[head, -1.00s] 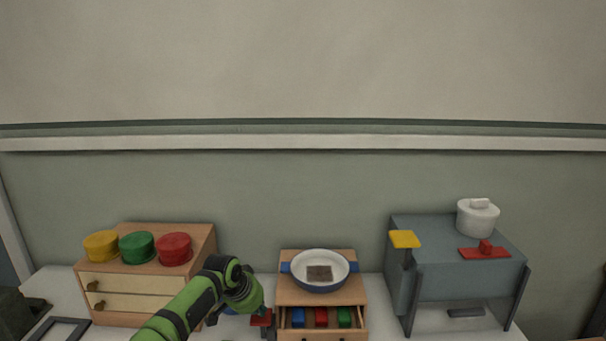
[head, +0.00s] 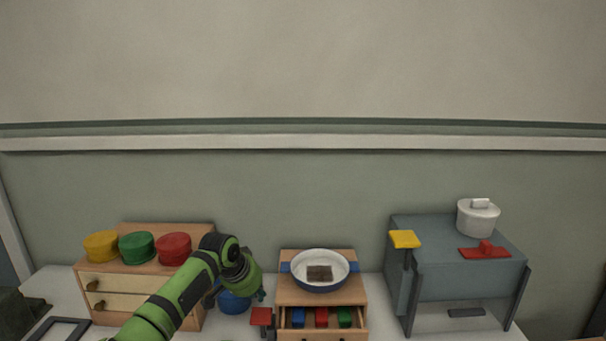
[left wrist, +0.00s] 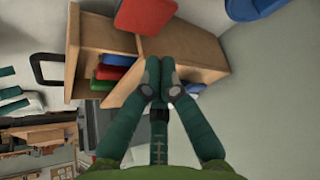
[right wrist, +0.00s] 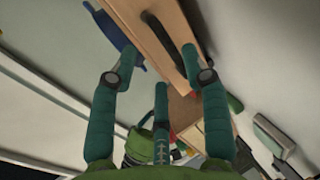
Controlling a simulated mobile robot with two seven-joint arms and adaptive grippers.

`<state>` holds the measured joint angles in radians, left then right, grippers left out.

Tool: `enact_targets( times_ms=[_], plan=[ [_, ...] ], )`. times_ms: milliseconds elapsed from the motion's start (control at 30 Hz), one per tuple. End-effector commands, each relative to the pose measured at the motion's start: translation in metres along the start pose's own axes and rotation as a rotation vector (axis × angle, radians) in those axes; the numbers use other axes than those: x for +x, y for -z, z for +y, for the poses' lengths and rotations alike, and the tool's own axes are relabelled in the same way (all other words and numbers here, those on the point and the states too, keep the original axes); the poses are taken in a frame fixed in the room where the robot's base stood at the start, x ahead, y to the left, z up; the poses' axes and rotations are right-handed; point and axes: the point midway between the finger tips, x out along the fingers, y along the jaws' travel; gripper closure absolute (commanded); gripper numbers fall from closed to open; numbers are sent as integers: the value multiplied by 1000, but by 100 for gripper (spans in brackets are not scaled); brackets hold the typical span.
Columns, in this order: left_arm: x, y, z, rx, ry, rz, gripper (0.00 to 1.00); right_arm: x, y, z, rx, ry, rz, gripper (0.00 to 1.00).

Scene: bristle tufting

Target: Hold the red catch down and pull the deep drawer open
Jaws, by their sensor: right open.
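The small wooden cabinet (head: 320,292) stands mid-table in the head view, with a drawer (head: 295,337) partly open. The red catch (head: 261,316) sticks out at its left side; it also shows as a red plate in the left wrist view (left wrist: 146,14). My left gripper (head: 259,297) is beside the cabinet, just above the catch; in the left wrist view its fingers (left wrist: 160,82) are together with nothing seen between them. My right gripper (right wrist: 158,76) is open, its fingers to either side of a dark handle (right wrist: 165,40) on a wooden front; contact is unclear.
Blue, red (head: 321,317) and green blocks lie in the open drawer. A white bowl (head: 318,261) with a brown piece sits on the cabinet. A blue pot (head: 234,302) is close behind my left gripper. A drawer chest (head: 140,282) is at left, a grey stand (head: 460,275) at right.

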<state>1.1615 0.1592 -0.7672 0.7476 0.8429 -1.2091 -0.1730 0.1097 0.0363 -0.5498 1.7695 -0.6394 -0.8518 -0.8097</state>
Motion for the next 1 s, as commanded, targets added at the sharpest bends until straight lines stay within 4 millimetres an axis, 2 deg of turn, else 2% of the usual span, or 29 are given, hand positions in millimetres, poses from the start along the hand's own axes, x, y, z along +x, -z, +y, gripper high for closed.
enact_targets(
  times_ms=[600, 1000],
  plan=[
    [-32, 18, 0, 0, 1, 1, 100, 0, 0, 0, 0, 0, 0, 53],
    [-35, 19, 0, 0, 1, 1, 100, 0, 0, 0, 0, 0, 0, 53]
  ],
)
